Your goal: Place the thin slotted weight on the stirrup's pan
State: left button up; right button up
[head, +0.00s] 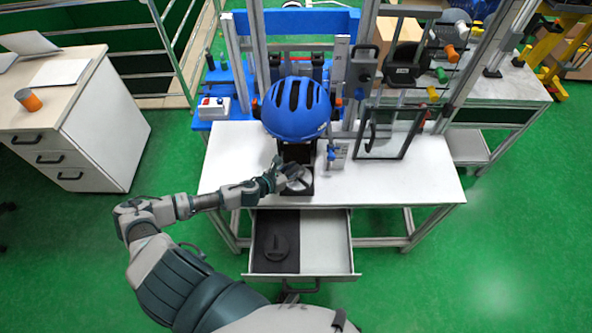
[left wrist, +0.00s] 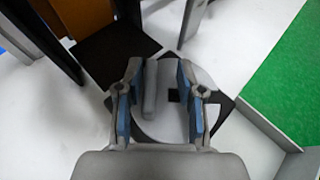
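A pale grey round disc with a raised bar across it and a small black square mark (left wrist: 160,118) lies flat on a dark square base at the table's front; it looks like the slotted weight. In the head view the disc (head: 299,186) is partly hidden by my left gripper (head: 281,176). In the left wrist view my left gripper (left wrist: 160,103) is open, its fingers on either side of the raised bar with gaps showing. The stirrup's pan cannot be told apart from the dark base (head: 306,192). My right gripper is not in view.
A blue helmet (head: 296,108) hangs on the tower just behind the disc. An open drawer (head: 328,246) below the table holds dark foam with a dark round shape (head: 276,247). A clear framed shield (head: 387,136) stands at right. The table (head: 425,178) is clear at right.

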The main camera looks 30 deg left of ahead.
pick_arm(q)
jog(key=a, duration=0.2)
jog(key=shift+a+f, duration=0.3)
jog(key=shift+f, duration=0.05)
jog(key=shift+s+a, duration=0.1)
jog(key=shift+s, duration=0.2)
jog(key=d+p+v, duration=0.1)
jog(key=d+v, duration=0.1)
jog(key=v, duration=0.9)
jog(key=shift+s+r+p, duration=0.2)
jog(key=shift+r+p, duration=0.1)
jog(key=shift+r, duration=0.1)
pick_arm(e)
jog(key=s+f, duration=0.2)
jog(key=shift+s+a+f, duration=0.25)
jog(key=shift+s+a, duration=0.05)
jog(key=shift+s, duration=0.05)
pick_arm(q)
jog(key=shift+a, duration=0.15)
